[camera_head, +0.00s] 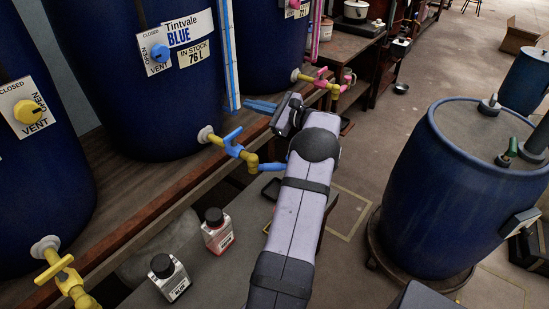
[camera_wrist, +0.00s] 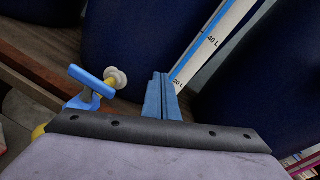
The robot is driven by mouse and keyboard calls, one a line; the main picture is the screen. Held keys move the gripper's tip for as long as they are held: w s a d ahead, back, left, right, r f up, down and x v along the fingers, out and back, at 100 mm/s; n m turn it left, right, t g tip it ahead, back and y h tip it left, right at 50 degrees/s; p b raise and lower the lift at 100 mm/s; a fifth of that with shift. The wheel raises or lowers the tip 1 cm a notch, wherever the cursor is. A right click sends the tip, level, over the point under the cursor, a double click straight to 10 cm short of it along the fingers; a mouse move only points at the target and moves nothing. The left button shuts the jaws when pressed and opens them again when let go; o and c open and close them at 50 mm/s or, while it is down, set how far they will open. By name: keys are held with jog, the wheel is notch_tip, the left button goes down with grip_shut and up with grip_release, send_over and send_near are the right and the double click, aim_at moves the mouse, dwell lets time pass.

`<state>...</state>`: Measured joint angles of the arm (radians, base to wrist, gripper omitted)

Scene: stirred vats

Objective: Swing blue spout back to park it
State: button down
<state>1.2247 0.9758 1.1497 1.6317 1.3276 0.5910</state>
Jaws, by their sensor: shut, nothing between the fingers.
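The blue vat (camera_head: 150,90) stands on the bench with a label reading Tintvale BLUE. Its yellow-bodied tap has a blue handle (camera_head: 233,142), which also shows in the wrist view (camera_wrist: 92,82). The blue spout (camera_head: 271,167) points right from the yellow elbow, and its far end is hidden by my arm. My gripper (camera_head: 250,105) has blue fingers, shut and empty, above and to the right of the tap. The wrist view shows the fingers (camera_wrist: 162,90) together in front of the level gauge, apart from the handle. The spout is hidden there.
Yellow (camera_head: 60,270) and pink (camera_head: 325,84) taps stand either side. Two small bottles (camera_head: 217,230) (camera_head: 167,278) sit on the grey surface below. A level gauge (camera_head: 229,55) runs beside the blue vat. A blue drum (camera_head: 455,190) stands on the right; the floor between is mostly clear.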

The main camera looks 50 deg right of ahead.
jog(key=s+a+f+n+g+h+p, duration=0.1)
jog(key=s+a+f+g+h+p, duration=0.2)
jog(key=s+a+g+h+p, duration=0.2)
jog(key=s+a+f+n+g+h+p, duration=0.2)
jog(key=s+a+f+g+h+p, duration=0.2)
jog(key=s+a+g+p, duration=0.8)
jog(key=shift+a+h+p, duration=0.35)
jog(key=shift+a+h, duration=0.05)
jog(key=shift+a, duration=0.15)
jog(key=shift+f, duration=0.1)
